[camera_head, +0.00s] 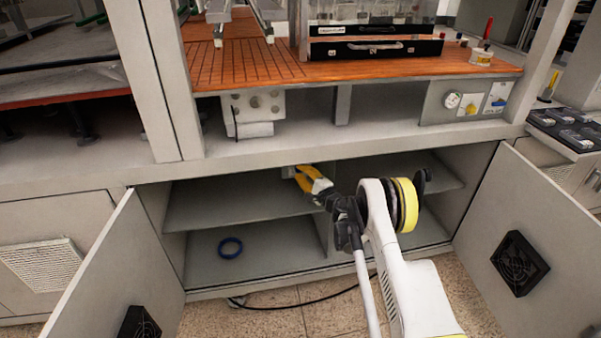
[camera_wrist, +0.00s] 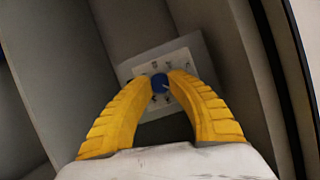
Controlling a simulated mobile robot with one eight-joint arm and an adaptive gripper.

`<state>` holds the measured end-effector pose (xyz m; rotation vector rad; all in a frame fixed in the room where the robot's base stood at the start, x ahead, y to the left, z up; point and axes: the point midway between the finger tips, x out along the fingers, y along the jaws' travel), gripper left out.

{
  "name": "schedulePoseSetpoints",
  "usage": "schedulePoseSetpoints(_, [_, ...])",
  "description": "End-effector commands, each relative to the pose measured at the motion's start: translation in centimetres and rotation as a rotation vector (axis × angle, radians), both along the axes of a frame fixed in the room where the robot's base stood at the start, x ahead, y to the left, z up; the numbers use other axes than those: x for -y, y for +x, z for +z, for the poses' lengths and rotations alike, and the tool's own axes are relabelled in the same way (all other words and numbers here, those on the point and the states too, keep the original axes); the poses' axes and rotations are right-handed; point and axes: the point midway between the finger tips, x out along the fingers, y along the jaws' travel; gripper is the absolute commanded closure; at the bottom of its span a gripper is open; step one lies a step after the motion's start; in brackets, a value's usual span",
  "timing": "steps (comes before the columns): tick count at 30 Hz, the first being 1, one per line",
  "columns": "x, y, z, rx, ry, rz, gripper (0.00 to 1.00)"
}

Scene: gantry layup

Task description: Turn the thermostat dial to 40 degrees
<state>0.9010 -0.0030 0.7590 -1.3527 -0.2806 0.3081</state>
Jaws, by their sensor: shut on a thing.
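The thermostat dial (camera_wrist: 160,81) is a small blue knob on a pale grey plate (camera_wrist: 191,62) in the wrist view. Small dark marks surround the knob, but they are too small to read, so the setting cannot be told. My gripper (camera_wrist: 160,86) has two yellow ribbed fingers, with their tips closed on the knob from both sides. In the head view, my gripper (camera_head: 300,173) reaches inside the open cabinet below the bench, near its upper back. The dial is hidden there by the fingers.
The cabinet has a shelf (camera_head: 235,200) and two open doors, left (camera_head: 115,270) and right (camera_head: 535,235). A blue ring (camera_head: 230,248) lies on the cabinet floor. A black cable (camera_head: 310,302) runs on the tiles. An orange bench top (camera_head: 240,65) is above.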

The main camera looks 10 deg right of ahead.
Motion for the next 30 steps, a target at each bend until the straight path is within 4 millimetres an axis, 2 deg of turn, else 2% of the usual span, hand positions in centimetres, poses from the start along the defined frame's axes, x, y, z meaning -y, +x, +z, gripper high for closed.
schedulePoseSetpoints(12, [-0.2, 0.0, 0.1, 0.001, 0.008, 0.003, 1.0])
schedulePoseSetpoints(13, [-0.2, 0.0, 0.1, 0.001, 0.008, 0.003, 0.76])
schedulePoseSetpoints(15, [-0.2, 0.0, 0.1, 0.0, 0.007, 0.003, 0.55])
schedulePoseSetpoints(25, [0.0, -0.1, 0.0, 0.0, 0.006, 0.001, 0.53])
schedulePoseSetpoints(30, [0.9, -2.0, 0.0, 0.0, 0.007, 0.0, 0.53])
